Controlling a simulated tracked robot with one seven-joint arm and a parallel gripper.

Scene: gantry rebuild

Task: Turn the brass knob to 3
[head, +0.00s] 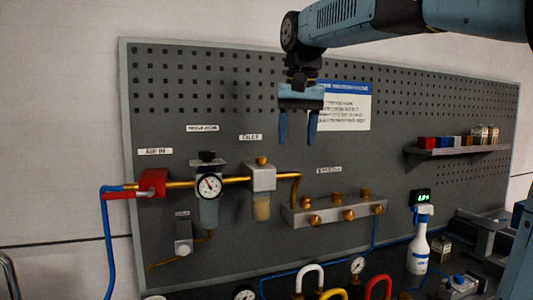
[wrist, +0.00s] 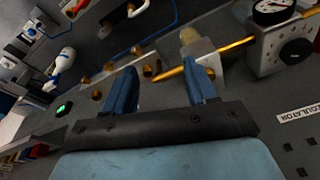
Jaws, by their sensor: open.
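Brass knobs sit on the front of the grey manifold block (head: 335,212): a left one (head: 315,220), a middle one (head: 349,214) and a right one (head: 378,208). A brass cap (head: 262,160) tops the grey lubricator (head: 262,179). I cannot tell which brass part carries numbers; no scale is readable. My gripper (head: 298,142) is open and empty, fingers pointing down, in front of the pegboard and above the manifold, apart from it. In the wrist view, its two blue fingers (wrist: 164,76) frame the brass pipe and fittings, and partly hide the manifold.
A regulator with black knob (head: 207,156) and gauge (head: 208,186) hangs left, beside a red valve (head: 153,184). A spray bottle (head: 419,242) and a green display (head: 421,197) are right. Coloured hoses and gauges line the bottom. A shelf (head: 459,149) juts out right.

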